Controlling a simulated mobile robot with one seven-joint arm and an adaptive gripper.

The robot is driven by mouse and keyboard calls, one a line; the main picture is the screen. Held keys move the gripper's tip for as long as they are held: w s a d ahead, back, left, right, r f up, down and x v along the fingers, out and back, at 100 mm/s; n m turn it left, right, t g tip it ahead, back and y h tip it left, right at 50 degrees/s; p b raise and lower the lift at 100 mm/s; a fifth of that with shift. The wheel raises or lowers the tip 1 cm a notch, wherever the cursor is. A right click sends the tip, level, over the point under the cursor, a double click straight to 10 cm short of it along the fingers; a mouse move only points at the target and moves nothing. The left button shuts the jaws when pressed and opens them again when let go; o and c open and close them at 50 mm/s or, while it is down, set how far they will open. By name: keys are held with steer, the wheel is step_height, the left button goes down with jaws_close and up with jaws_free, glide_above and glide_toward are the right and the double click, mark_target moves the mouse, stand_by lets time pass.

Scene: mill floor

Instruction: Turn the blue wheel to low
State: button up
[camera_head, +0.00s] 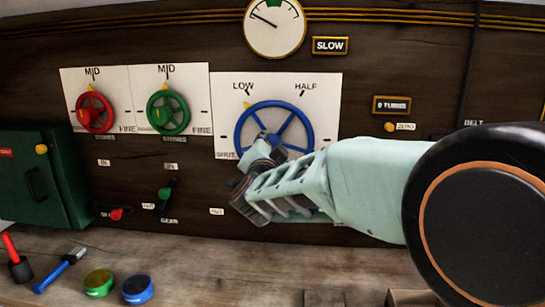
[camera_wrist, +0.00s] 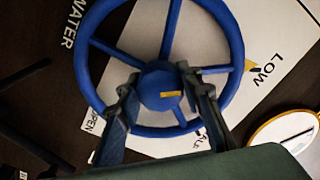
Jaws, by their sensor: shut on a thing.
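The blue wheel (camera_head: 305,115) is mounted on a white plate (camera_head: 327,90) marked SHUT, LOW and HALF. Its yellow pointer (camera_head: 247,105) is at the upper left, close to the LOW mark and a little to its SHUT side. My gripper (camera_head: 264,146) reaches in from the right and covers the wheel's lower part. In the wrist view, its two fingers (camera_wrist: 162,92) are closed on either side of the blue hub, which has a small yellow mark. The wheel's rim and spokes (camera_wrist: 232,42) also show there.
A red wheel (camera_head: 95,113) and a green wheel (camera_head: 168,112) are to the left. A gauge (camera_head: 274,27) and a SLOW plate (camera_head: 330,45) are above. Small levers (camera_head: 166,192) are below left. The bench holds green and blue round pieces (camera_head: 138,290) and a blue-handled tool (camera_head: 60,270).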

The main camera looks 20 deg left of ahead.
steer(key=shift+m+b, duration=0.45)
steer(key=shift+m, duration=0.15)
steer(key=o, duration=1.2)
steer(key=shift+c, duration=0.2)
